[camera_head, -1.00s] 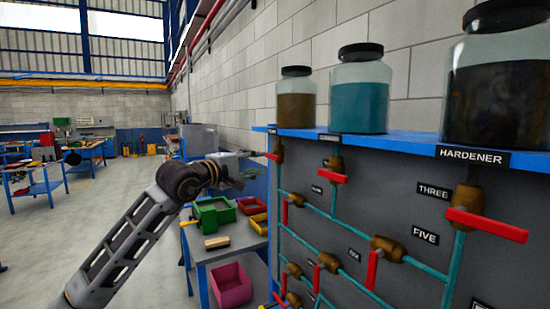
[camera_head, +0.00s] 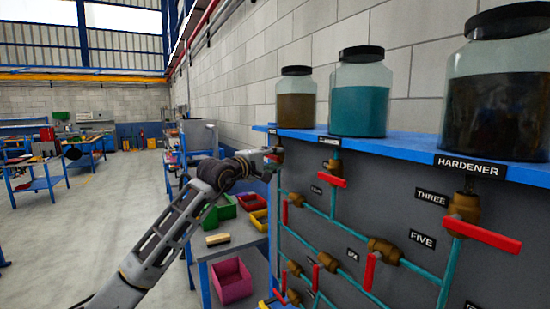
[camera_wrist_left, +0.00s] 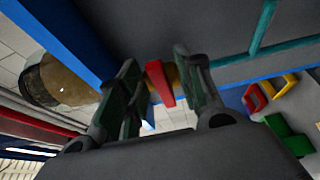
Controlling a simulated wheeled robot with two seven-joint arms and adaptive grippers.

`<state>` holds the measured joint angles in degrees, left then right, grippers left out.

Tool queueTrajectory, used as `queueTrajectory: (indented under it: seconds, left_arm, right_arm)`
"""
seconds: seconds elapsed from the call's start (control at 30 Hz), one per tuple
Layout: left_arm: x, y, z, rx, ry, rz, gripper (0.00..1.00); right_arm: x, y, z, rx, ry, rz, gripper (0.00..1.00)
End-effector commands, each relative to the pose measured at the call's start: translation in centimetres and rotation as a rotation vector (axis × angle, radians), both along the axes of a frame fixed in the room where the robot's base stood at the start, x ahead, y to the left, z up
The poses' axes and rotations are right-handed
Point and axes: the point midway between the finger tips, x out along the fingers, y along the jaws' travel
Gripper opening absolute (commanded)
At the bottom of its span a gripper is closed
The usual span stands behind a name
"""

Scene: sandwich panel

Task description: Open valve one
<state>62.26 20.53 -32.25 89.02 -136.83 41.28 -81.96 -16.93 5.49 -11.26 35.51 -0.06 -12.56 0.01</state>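Valve one's label is not readable; the far-left valve under the brown jar has a brass body (camera_head: 278,157). Its red handle (camera_wrist_left: 159,84) shows in the left wrist view, between the two fingers of my left gripper (camera_wrist_left: 162,92). The fingers are apart, one on each side of the handle, with a visible gap. In the head view my left gripper (camera_head: 266,154) is at this valve and mostly hides the handle. My right gripper is not in view.
The panel's blue shelf (camera_head: 400,147) carries the brown jar (camera_head: 296,98), a teal jar (camera_head: 358,95) and a dark jar (camera_head: 497,90). Other red-handled valves, such as valve three (camera_head: 465,207), sit right and below. A table with coloured bins (camera_head: 231,280) stands left of the panel.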

Motion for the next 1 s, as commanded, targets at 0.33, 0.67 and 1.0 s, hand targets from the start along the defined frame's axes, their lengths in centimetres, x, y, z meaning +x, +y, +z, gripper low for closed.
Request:
queueTrajectory:
  seconds: [0.33,0.67,1.0]
  left_arm:
    - [0.8,-0.5,0.0,0.001,0.0,0.0,0.36]
    - [0.8,-0.5,0.0,0.001,0.0,0.0,0.18]
    - [0.8,-0.5,-0.1,0.002,0.001,0.0,0.0]
  right_arm:
    - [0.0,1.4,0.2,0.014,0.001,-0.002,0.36]
    - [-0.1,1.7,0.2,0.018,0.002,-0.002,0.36]
    - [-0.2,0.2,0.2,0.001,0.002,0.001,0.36]
